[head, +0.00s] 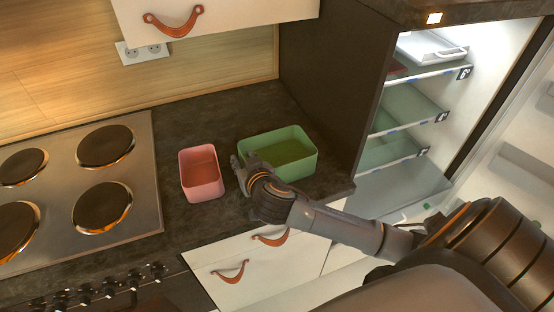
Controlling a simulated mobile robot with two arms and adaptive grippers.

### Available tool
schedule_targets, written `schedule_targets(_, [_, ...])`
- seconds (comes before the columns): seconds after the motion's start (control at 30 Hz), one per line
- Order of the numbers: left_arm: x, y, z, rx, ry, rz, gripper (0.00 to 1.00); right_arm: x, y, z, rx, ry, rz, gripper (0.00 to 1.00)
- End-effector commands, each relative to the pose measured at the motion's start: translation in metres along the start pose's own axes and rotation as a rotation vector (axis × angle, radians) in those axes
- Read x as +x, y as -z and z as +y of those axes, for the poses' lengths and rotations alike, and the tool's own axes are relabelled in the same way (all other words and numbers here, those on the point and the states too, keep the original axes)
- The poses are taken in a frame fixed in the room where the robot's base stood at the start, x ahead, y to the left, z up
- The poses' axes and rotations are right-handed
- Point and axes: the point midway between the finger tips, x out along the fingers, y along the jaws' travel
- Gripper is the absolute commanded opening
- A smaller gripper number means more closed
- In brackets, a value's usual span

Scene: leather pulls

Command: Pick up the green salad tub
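The green salad tub (296,168) is an open rectangular tub standing upright on the dark countertop, near the fridge side. My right gripper (243,166) is at the tub's left end, and its wrist covers the tub's near left corner. Its fingers are small and dark here, so I cannot tell whether they are open or closed on the tub's wall. My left gripper is not in view.
A pink tub (201,174) stands on the counter just left of my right gripper. A stove (76,190) with several burners lies further left. An open, lit fridge (408,150) with glass shelves is at the right. Drawers with leather pulls (230,272) are below.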

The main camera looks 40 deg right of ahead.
Motion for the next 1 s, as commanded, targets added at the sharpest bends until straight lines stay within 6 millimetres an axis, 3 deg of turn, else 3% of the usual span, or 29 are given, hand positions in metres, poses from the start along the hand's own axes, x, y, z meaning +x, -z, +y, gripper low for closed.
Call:
schedule_targets(0.27, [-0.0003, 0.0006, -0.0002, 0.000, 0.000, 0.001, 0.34, 0.0026, -0.0002, -0.0002, 0.000, 0.001, 0.000, 0.27])
schedule_targets(0.4, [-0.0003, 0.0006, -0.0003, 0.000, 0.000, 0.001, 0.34, 0.0025, -0.0002, -0.0001, 0.000, 0.001, 0.000, 0.00])
schedule_targets(1.0, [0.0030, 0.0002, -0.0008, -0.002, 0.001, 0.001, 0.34, -0.0008, 0.0088, -0.0005, 0.002, 0.001, 0.005, 0.00])
